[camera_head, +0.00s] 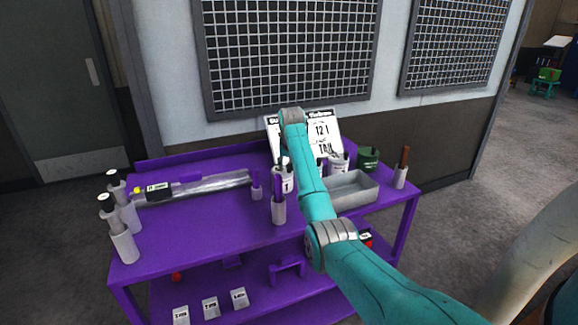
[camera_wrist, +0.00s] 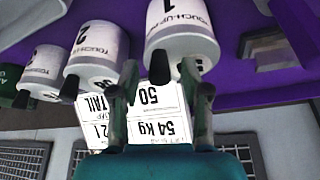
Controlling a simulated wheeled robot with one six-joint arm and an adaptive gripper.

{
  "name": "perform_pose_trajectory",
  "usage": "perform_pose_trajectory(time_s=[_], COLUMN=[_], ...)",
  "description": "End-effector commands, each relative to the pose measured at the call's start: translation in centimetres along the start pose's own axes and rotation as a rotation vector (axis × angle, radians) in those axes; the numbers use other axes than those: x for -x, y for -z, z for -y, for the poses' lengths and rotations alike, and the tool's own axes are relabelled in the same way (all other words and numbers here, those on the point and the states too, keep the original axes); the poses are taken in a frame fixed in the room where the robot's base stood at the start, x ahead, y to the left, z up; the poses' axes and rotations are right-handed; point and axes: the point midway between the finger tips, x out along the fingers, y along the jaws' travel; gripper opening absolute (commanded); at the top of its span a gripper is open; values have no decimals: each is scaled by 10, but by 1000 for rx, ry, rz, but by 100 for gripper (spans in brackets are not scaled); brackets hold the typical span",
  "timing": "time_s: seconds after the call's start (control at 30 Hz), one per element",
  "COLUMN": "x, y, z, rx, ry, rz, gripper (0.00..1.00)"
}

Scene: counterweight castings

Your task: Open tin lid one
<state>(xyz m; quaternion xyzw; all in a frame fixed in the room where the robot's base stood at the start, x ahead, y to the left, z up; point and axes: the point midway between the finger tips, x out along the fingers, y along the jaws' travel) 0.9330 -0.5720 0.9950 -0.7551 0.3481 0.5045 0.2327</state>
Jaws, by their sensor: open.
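Tin one (camera_wrist: 183,35), a white tin marked 1 with touch-up lettering, stands upside down in the wrist view. It also shows in the head view (camera_head: 283,183), on the purple bench beside my arm. A dark knob (camera_wrist: 160,68) shows at its lid end. My gripper (camera_wrist: 165,95) is open, with a finger to each side of that knob in the picture. I cannot tell whether the fingers touch it. Tin two (camera_wrist: 97,55) and tin three (camera_wrist: 45,72) stand beside it, with dark knobs too. In the head view my arm hides the gripper's fingertips.
A sign board (camera_wrist: 155,120) stands behind the tins. A grey tray (camera_head: 363,196), a green tin (camera_head: 368,158) and a holder with a brown handle (camera_head: 401,174) are at the right. A metal bar (camera_head: 207,187) and bottles (camera_head: 124,246) are left. The bench's left middle is clear.

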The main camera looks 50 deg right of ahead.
Motion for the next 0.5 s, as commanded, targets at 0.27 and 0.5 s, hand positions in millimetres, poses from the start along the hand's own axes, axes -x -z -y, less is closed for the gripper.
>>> perform_pose_trajectory(time_s=[0.27, 0.5], x=[-2, -2], y=[0, 0], z=[0, 0], rx=[0, 0], ry=[0, 0], rz=[0, 0], gripper=[47, 0])
